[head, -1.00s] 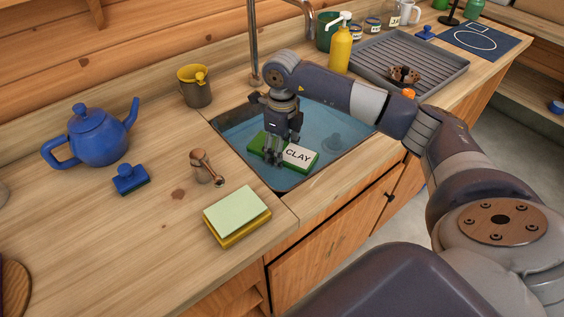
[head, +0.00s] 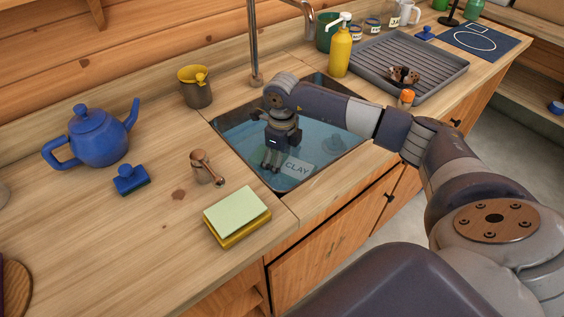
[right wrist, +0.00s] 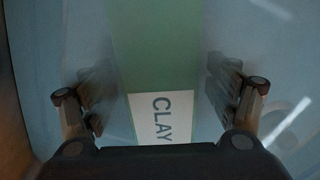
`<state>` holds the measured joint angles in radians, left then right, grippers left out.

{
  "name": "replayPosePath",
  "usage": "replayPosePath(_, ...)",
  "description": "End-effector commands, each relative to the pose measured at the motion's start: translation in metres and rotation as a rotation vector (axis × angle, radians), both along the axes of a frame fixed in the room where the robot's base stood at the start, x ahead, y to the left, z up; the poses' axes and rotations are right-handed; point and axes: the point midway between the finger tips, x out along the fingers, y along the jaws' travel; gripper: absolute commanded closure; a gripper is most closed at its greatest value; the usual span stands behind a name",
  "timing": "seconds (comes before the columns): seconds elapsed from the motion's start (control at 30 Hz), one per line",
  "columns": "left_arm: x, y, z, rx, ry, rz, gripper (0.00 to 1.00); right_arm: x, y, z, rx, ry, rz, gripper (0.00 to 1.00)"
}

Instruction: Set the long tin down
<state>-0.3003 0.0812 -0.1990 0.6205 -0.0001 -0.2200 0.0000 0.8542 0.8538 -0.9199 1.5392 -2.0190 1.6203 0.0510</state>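The long tin (head: 297,169) is green with a white CLAY label. It lies under the water in the sink (head: 235,133), its green part hard to see in the head view. My right gripper (head: 271,167) points down into the sink over the tin, fingertips in the water. In the right wrist view the tin (right wrist: 160,50) runs between the two fingers of the gripper (right wrist: 160,85). The fingers stand apart with a narrow gap on each side; their underwater tips are blurred. My left gripper is not in view.
A yellow pump bottle (head: 340,50) and a grey drying rack (head: 440,75) are at right.

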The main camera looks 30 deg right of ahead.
Motion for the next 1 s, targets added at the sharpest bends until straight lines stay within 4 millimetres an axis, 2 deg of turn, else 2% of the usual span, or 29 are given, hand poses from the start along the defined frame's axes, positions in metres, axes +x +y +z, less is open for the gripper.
replayPosePath(0.37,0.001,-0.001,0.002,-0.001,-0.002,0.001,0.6,0.001,0.0,0.006,0.0,-0.002,0.0,0.18)
replayPosePath(0.47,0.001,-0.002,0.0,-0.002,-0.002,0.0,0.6,0.001,0.0,0.02,0.0,-0.004,0.0,0.18)
replayPosePath(0.8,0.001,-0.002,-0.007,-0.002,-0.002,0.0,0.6,0.002,0.0,0.092,0.0,-0.005,-0.001,0.18)
replayPosePath(1.0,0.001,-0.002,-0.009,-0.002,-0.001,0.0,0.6,0.001,0.0,0.117,0.0,-0.001,0.0,0.18)
